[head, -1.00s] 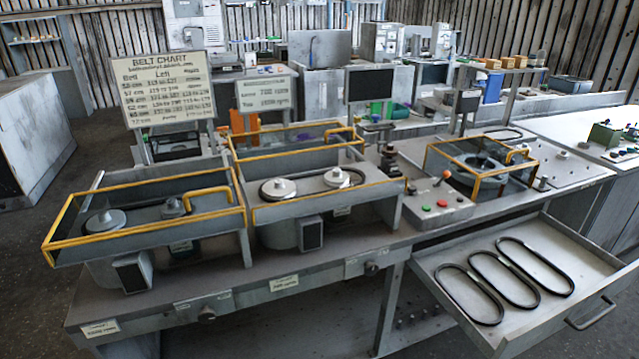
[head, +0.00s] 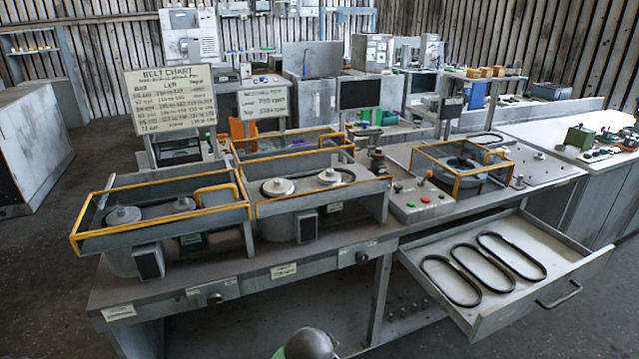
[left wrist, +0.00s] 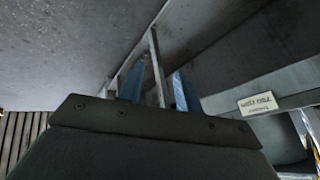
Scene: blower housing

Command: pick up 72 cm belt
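Three black loop belts lie side by side in the open drawer: a left belt (head: 437,288), a middle belt (head: 467,269) and a right belt (head: 524,251). No length mark is readable on them, so I cannot tell which is the 72 cm one. My left gripper (left wrist: 155,88) shows in the left wrist view, its two blue fingers apart with nothing seen held between them. It is near grey bench surfaces and a small label, with no belt in that view. My right gripper is in neither view.
The drawer (head: 571,262) juts out from the bench at the right. Yellow-framed guards (head: 160,228) cover pulleys on the bench top. A belt chart board (head: 170,100) stands behind. Floor before the bench is clear.

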